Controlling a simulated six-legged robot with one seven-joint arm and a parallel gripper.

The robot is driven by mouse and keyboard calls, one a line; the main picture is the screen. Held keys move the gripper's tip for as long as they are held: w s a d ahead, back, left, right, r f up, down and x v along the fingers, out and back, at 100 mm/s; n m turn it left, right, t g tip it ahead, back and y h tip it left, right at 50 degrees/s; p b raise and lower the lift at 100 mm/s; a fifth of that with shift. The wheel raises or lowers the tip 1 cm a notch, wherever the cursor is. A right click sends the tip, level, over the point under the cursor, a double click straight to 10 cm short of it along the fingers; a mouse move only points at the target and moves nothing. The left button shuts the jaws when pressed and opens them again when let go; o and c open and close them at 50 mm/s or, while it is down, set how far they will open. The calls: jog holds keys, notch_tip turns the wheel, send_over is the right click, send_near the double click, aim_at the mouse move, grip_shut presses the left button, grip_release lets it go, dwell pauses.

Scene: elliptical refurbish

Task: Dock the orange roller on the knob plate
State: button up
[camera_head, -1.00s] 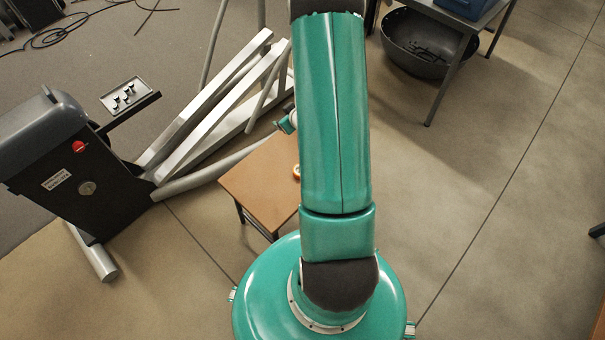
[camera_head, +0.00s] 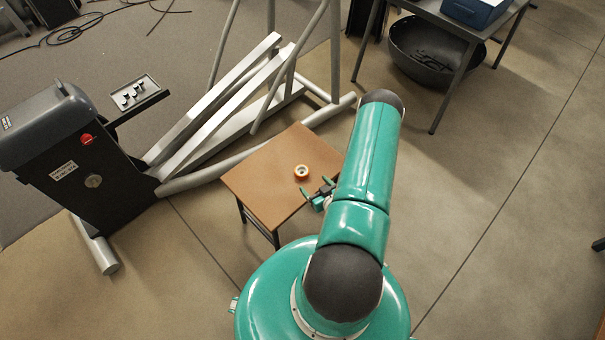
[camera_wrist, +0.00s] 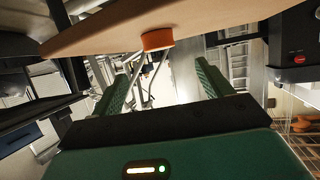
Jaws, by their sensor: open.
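The orange roller (camera_head: 301,177) stands on the brown table top (camera_head: 265,190), a ring with a pale, dark-centred top. In the wrist view, which looks upside down, the roller (camera_wrist: 157,40) seems to hang from the table top (camera_wrist: 200,18). My gripper (camera_head: 316,188) is open and empty at the table's right side, close to the roller but apart from it. Its two green fingers (camera_wrist: 160,70) spread wide in the wrist view, with the roller beyond them. The knob plate (camera_head: 134,94) is a light tray with several black knobs, on an arm of the dark machine at left.
The dark machine housing (camera_head: 75,160) with a red button stands left of the table. Pale rails (camera_head: 215,115) and grey tubes run behind the table. A black tub (camera_head: 430,55) sits under a bench at the back right.

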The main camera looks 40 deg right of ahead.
aim_at(302, 172)
jog(key=x, duration=1.2)
jog(key=shift+d+f, duration=0.1)
jog(key=c, duration=1.1)
jog(key=shift+c, duration=0.2)
